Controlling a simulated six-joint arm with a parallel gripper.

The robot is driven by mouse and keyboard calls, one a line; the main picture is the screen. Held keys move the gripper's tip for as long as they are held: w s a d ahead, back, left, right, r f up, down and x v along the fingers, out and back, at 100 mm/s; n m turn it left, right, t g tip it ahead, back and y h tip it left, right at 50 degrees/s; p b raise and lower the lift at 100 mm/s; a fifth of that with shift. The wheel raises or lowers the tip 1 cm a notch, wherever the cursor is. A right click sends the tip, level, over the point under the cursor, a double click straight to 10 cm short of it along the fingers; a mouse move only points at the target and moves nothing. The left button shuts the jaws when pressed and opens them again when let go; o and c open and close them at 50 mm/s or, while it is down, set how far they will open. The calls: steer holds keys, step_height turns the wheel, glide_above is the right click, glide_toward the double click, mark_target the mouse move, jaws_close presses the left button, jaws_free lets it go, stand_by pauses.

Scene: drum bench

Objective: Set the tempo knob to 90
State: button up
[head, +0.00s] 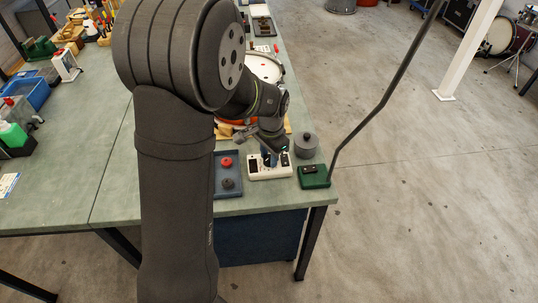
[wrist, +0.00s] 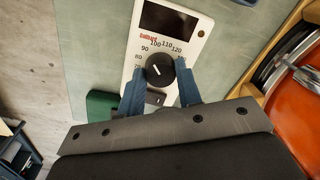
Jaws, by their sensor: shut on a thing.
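The white tempo box (wrist: 138,52) has a dark display and a printed number scale; in the head view it (head: 262,173) lies near the bench's front edge. Its black tempo knob (wrist: 158,70) has a white line slanting to the upper left, roughly toward the 80 to 90 part of the scale; I cannot read the exact value. My gripper (wrist: 160,80) has its blue fingers on either side of the knob, shut on it. In the head view my gripper (head: 269,156) is over the box and hides part of its top.
A blue tray (head: 227,193) with a red and a dark round piece lies left of the box. A green block (head: 313,177) stands to the right, a grey round can (head: 306,145) behind it. A drum (head: 264,67) is farther back.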

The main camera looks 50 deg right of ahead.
steer(key=shift+n, duration=1.1)
steer(key=o, duration=1)
steer(key=shift+c, duration=0.2)
step_height(320, 180, up, 18)
steer(key=s, duration=0.1)
steer(key=shift+f, duration=0.25)
steer(key=shift+f, duration=0.1)
steer(key=f, duration=1.1)
steer(key=w+f, duration=0.1)
steer(key=f, duration=0.5)
steer(key=shift+f, duration=0.15)
